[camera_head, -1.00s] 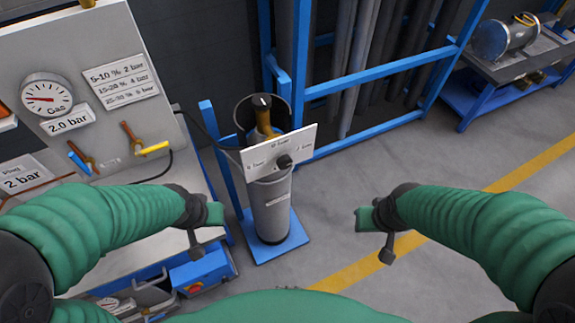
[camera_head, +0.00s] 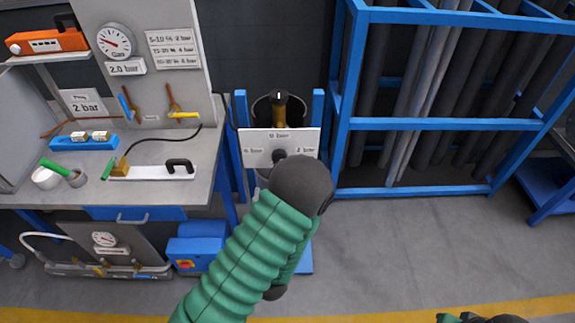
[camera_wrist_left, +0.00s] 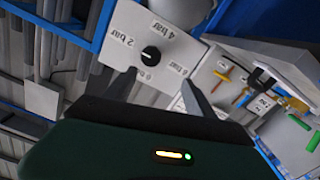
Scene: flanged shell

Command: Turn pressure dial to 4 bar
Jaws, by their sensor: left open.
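The pressure dial is a small black knob (camera_wrist_left: 150,53) on a white plate. In the left wrist view the plate (camera_wrist_left: 122,22) carries "2 bar", "4 bar" and "0 bar" labels around the knob. It also shows in the head view, where the plate (camera_head: 255,140) is fixed in front of a gas cylinder and the knob is partly hidden by my wrist. The knob's exact pointing is too small to tell. My left gripper (camera_wrist_left: 160,76) is open, its fingertips just short of the knob on either side, with no clear contact. My black left wrist hides it in the head view.
A workbench (camera_head: 207,165) with a gauge panel (camera_head: 185,95) stands left of the cylinder. A blue rack (camera_head: 440,124) of grey pipes stands right. A brass valve (camera_head: 279,108) sits above the plate. The floor (camera_head: 400,245) in front is clear.

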